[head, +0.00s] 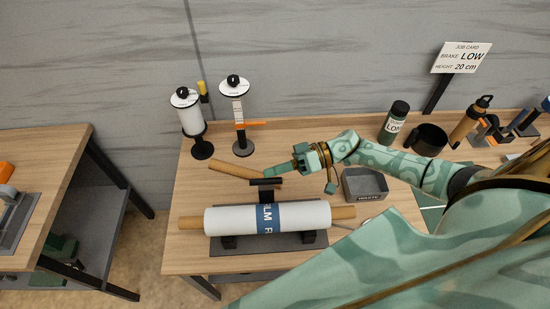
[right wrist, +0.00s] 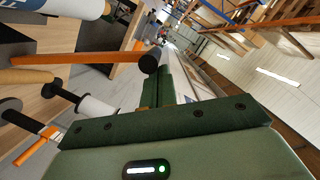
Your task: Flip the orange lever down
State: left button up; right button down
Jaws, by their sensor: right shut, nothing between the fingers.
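The orange lever (head: 251,123) sticks out to the right, about level, from the lower part of a slim stand (head: 238,108) with a white disc and black knob on top. It also shows in the right wrist view (right wrist: 36,148) at the lower left. My right gripper (head: 272,171) is shut and empty. It points left over the table, nearer to me than the lever and apart from it, just behind the white film roll. Its green fingers show in the right wrist view (right wrist: 170,86). My left gripper is in neither view.
The white film roll (head: 308,216) lies on a dark cradle in front. A second stand (head: 190,119) is left of the lever. A grey waste bin (head: 364,193), dark bottle (head: 395,118) and black mug (head: 426,140) stand right.

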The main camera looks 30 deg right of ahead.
pick_arm(q)
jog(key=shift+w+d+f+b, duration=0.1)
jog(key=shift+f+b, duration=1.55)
jog(key=shift+b, duration=0.3)
pick_arm(e)
jog(key=s+a+f+n+t+h, duration=0.1)
jog(key=s+a+f+n, duration=0.1)
jog(key=s+f+n, duration=0.2)
jog(key=s+a+f+n+t+h, duration=0.1)
jog(key=s+a+f+n, duration=0.2)
jog(key=s+f, duration=0.3)
jog(key=shift+s+f+n+t, duration=0.35)
jog(key=shift+f+n, duration=0.45)
jog(key=shift+f, duration=1.8)
